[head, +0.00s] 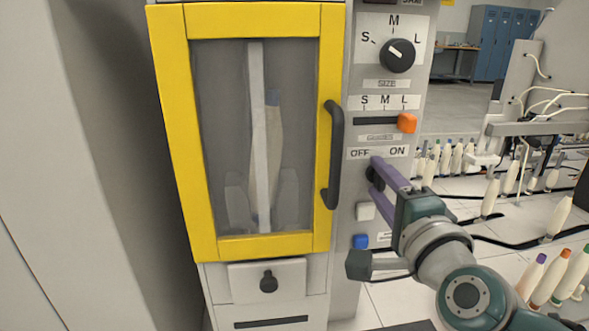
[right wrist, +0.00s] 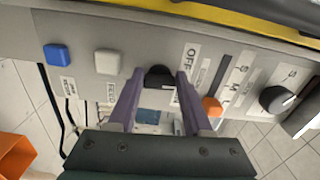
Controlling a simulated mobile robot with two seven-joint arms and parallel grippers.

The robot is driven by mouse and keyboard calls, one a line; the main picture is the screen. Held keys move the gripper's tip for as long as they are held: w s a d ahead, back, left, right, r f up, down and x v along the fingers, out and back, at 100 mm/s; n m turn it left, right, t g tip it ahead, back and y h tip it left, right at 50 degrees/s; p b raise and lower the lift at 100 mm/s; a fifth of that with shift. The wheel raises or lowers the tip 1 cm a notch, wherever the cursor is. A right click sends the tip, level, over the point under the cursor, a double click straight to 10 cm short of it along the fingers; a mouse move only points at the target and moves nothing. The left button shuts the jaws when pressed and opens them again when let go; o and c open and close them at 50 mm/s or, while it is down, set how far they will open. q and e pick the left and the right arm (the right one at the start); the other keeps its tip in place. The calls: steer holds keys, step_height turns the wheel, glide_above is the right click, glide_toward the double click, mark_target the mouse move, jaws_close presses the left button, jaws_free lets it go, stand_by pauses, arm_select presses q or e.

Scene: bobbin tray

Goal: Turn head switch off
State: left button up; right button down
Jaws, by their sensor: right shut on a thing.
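The head switch is a black knob (head: 370,174) on the grey control panel, just below the OFF and ON labels (head: 379,152). It also shows in the right wrist view as a dark rounded knob (right wrist: 158,76). My right gripper (head: 378,172) reaches in from the lower right with its purple fingers at the switch. In the right wrist view the fingers (right wrist: 158,84) stand on either side of the knob and are shut on it. The fingers hide part of the knob, and I cannot tell which way it points. My left gripper is not in view.
Above the switch are an orange slider (head: 407,123) and a black size dial (head: 398,55). Below it are a white button (head: 365,211) and a blue button (head: 360,241). A yellow-framed door (head: 174,130) with a dark handle (head: 334,155) stands left. Bobbins stand at right.

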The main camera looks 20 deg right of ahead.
steer(key=n+p, duration=0.1)
steer(key=n, duration=0.2)
steer(key=shift+n, duration=0.3)
steer(key=shift+d+f+n+p, duration=0.15)
steer(key=shift+n+p, duration=0.35)
steer(key=shift+n, duration=1.2)
steer(key=shift+c, duration=1.6)
jaws_free()
steer(key=shift+s, duration=0.1)
